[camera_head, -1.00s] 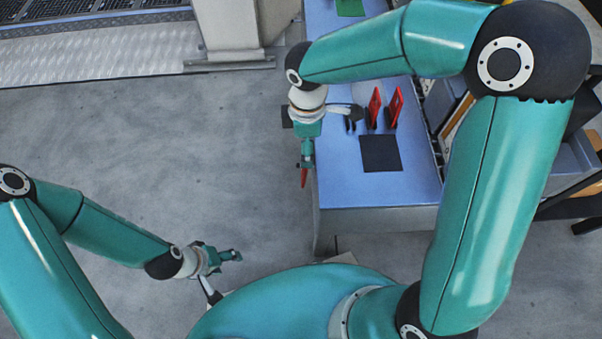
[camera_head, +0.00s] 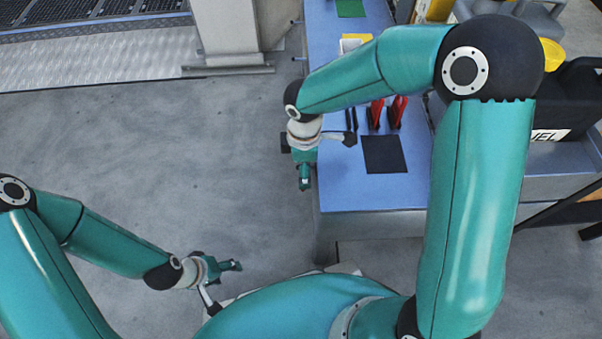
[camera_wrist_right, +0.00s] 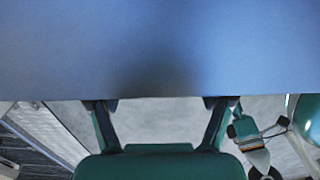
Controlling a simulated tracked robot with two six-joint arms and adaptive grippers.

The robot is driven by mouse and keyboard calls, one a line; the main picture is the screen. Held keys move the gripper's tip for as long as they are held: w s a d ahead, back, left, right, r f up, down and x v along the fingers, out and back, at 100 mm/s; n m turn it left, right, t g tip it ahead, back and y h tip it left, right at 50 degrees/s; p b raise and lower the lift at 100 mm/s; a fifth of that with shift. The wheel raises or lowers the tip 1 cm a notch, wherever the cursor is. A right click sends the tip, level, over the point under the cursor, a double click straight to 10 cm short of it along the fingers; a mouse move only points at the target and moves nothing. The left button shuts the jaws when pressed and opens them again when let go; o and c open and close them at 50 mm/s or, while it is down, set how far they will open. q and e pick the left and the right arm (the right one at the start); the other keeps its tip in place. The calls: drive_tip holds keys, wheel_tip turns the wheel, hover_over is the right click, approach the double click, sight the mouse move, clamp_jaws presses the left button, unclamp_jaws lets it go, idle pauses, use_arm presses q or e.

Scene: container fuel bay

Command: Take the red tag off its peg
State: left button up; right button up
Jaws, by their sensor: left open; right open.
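My right gripper (camera_head: 304,183) hangs pointing down beside the left edge of the blue-topped bench (camera_head: 345,190). In the right wrist view its two fingers (camera_wrist_right: 160,104) are apart, with nothing seen between them but grey floor beyond. A plain blue surface (camera_wrist_right: 160,45) fills the top of that view, close to the fingertips. I cannot make out the red tag or its peg; the right gripper may hide them. Two red upright pieces (camera_head: 375,113) (camera_head: 397,112) stand on the bench, and I cannot tell what they are. My left gripper (camera_head: 234,266) is open and empty, low over the floor.
A dark square mat (camera_head: 384,154) lies on the bench near its front. A black can (camera_head: 565,105) stands at the right. The floor (camera_head: 150,140) left of the bench is clear.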

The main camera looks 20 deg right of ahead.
drive_tip(key=c, duration=1)
drive_tip(key=shift+c, duration=0.2)
drive_tip(key=shift+r, duration=0.15)
